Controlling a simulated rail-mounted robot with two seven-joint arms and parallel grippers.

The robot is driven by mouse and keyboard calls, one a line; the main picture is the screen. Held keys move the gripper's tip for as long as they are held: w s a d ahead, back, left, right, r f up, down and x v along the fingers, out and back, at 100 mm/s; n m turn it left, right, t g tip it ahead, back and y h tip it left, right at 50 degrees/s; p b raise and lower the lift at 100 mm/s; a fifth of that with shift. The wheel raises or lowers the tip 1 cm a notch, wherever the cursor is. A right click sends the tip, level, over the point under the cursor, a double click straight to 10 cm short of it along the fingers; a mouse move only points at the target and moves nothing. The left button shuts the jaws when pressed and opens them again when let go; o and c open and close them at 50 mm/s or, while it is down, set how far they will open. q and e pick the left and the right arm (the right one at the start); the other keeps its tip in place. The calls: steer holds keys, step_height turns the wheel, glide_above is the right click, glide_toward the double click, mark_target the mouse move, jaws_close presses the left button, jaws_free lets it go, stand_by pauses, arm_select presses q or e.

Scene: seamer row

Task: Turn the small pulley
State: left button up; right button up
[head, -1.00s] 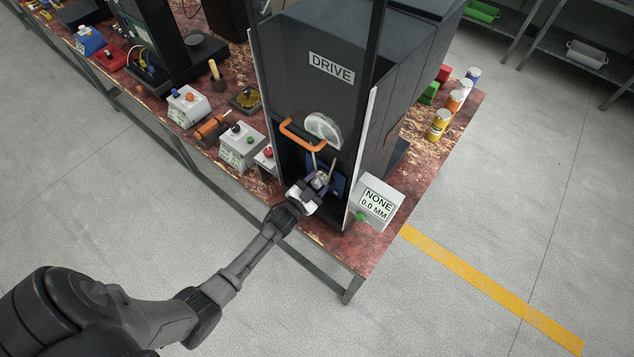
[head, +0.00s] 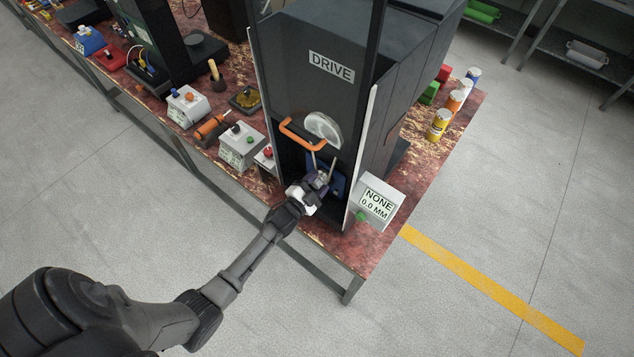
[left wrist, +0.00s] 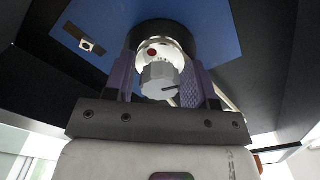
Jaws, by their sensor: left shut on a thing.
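The small pulley (left wrist: 159,77) shows in the left wrist view as a pale metal round piece with a faceted end and a small red dot. It sits in front of a blue panel (left wrist: 215,28). My left gripper (head: 320,181) reaches into the opening at the lower front of the dark cabinet marked DRIVE (head: 312,92). Its purple-padded fingers lie on both sides of the pulley and are shut on it. In the head view the gripper hides most of the pulley. My right gripper is not in view.
An orange handle (head: 290,136) and a large pale wheel (head: 323,127) are just above the gripper. A white readout box (head: 374,203) reading NONE 0.0 MM stands to the right. Button boxes (head: 241,147) line the bench to the left. Several small cans (head: 439,124) stand at the right.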

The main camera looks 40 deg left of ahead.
arm_select(q)
steer(key=o, duration=0.6)
steer(key=shift+o, duration=0.2)
steer(key=s, duration=1.3)
steer(key=shift+s+d, duration=0.3)
steer(key=shift+s, duration=0.1)
